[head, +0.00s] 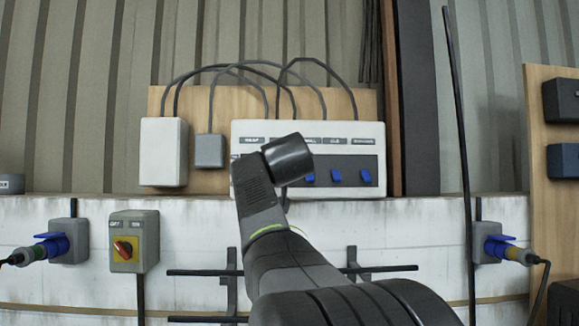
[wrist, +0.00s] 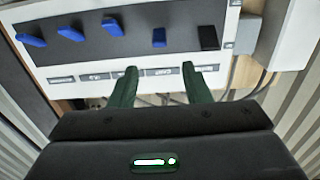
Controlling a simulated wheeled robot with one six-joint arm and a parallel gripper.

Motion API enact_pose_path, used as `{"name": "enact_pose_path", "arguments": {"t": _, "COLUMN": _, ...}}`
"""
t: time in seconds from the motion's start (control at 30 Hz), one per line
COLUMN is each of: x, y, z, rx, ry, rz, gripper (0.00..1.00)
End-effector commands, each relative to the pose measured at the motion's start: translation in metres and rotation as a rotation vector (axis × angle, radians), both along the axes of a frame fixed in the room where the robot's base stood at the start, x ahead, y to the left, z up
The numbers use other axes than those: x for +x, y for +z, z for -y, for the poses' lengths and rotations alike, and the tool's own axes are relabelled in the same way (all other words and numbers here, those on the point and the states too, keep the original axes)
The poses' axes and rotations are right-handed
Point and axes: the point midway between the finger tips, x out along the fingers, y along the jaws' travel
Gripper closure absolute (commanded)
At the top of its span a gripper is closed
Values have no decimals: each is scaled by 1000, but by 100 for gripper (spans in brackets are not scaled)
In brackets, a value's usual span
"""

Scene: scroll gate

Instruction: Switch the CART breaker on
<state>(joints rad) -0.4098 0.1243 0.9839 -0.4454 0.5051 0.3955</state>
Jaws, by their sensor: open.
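The white breaker panel (head: 310,130) is on a wooden board on the wall, with a dark strip of blue levers. In the head view my arm hides its left part. In the wrist view the panel appears turned over, with labels below the levers. Three blue levers on the left (wrist: 70,33) lean out; a fourth blue lever (wrist: 159,38) looks shorter and a black one (wrist: 208,38) is at the right. I cannot read which label says CART. My gripper (wrist: 158,68) is open and empty, its fingers by the label row, roughly in line with the fourth lever.
A white box (head: 164,152) and a grey box (head: 209,150) are left of the panel, with black cables looping above. Below are a red-and-yellow rotary switch (head: 124,249) and blue plugs in sockets (head: 69,241). A black vertical rod (head: 459,150) stands to the right.

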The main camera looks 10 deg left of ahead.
Motion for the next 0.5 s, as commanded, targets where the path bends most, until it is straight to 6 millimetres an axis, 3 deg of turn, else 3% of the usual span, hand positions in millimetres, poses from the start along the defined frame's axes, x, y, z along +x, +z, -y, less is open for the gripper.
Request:
{"name": "enact_pose_path", "arguments": {"t": 0.3, "x": 63, "y": 3, "z": -12, "rx": 0, "ry": -1, "rz": -3, "gripper": 56}}
{"name": "enact_pose_path", "arguments": {"t": 0.5, "x": 94, "y": 2, "z": -19, "rx": 0, "ry": -1, "rz": -2, "gripper": 56}}
